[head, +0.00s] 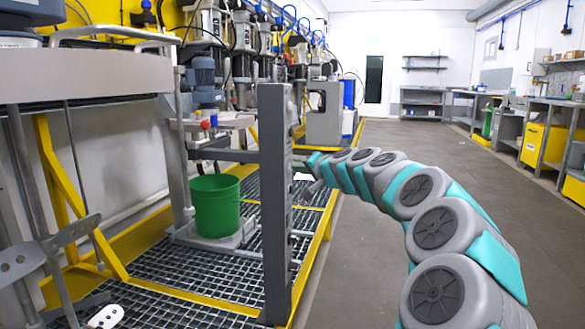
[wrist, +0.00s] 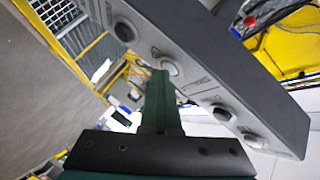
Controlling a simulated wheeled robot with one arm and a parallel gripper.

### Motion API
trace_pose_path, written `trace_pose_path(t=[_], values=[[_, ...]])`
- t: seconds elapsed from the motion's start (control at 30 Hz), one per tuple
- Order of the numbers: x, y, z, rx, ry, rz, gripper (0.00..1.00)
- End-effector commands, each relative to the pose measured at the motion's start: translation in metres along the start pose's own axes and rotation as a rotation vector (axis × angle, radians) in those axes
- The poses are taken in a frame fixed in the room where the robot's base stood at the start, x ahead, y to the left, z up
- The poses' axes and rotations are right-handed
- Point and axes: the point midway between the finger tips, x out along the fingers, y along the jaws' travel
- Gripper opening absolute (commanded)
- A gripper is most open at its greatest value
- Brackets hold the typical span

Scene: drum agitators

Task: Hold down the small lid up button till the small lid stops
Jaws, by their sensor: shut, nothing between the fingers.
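A grey control panel (wrist: 205,70) runs diagonally across the wrist view. It carries a row of round buttons: a dark one (wrist: 124,32), a pale one (wrist: 169,67) and further pale ones toward the lower right. Their labels are too small to read, so I cannot tell which is the small lid up button. My gripper (wrist: 160,76) is shut and empty, its green tip at or just in front of the pale button second from the dark end. Contact cannot be told. In the head view my gripper (head: 312,168) is beside the tall grey post (head: 275,190). I cannot make out the small lid.
A green bucket (head: 216,205) stands on a grey base left of the post. Grating (head: 190,265) with a yellow edge lies below. Agitator machines (head: 240,45) line the left wall. The floor (head: 400,150) to the right is clear up to the workbenches.

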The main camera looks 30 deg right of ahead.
Motion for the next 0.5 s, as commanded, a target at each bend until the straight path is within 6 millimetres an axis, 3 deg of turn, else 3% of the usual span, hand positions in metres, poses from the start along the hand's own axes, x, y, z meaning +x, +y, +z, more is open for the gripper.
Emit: trace_pose_path(t=[0.5], values=[[-0.012, 0.009, -0.009, 0.001, 0.001, 0.0, 0.0]])
